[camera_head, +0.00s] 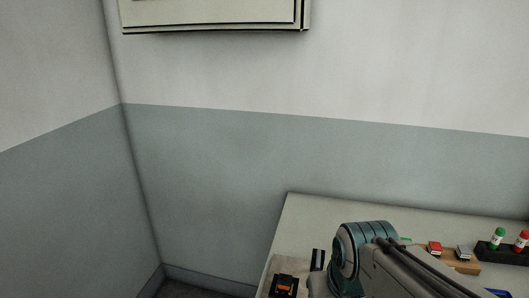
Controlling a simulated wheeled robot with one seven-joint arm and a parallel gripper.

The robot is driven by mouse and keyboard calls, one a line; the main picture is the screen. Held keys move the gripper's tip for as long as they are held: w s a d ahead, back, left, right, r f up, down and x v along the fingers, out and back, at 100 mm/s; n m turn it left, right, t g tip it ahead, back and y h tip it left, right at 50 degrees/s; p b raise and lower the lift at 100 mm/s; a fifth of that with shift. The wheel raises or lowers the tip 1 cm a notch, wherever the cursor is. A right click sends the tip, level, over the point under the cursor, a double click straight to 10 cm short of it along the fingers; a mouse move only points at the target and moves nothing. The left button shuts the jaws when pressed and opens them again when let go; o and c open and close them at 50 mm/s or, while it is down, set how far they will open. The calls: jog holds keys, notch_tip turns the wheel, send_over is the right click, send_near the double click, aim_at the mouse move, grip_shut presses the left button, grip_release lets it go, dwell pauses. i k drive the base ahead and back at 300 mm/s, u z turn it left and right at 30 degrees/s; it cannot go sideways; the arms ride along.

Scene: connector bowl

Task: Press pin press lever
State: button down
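A small dark device with an orange part (285,286) is at the left front of the table, cut by the bottom edge of the head view. A black upright piece with a pale strip (318,260) stands just right of it, beside my arm. I cannot tell whether either is the pin press or its lever. My arm crosses the lower middle of the view and hides part of the table. My gripper is not visible, so its place relative to these things cannot be seen.
The pale table (310,215) fills the lower right. A wooden block (462,267) carries a red piece (434,248) and a grey piece (464,252). A black holder (500,255) has a green-capped bottle (498,237) and a red-capped bottle (522,240). The table's back strip is clear.

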aim_at(317, 266)
jog(key=k, duration=1.35)
jog(key=u, duration=0.6)
jog(key=i, duration=1.15)
jog(key=z, duration=0.65)
jog(key=i, duration=0.5)
jog(key=z, duration=0.55)
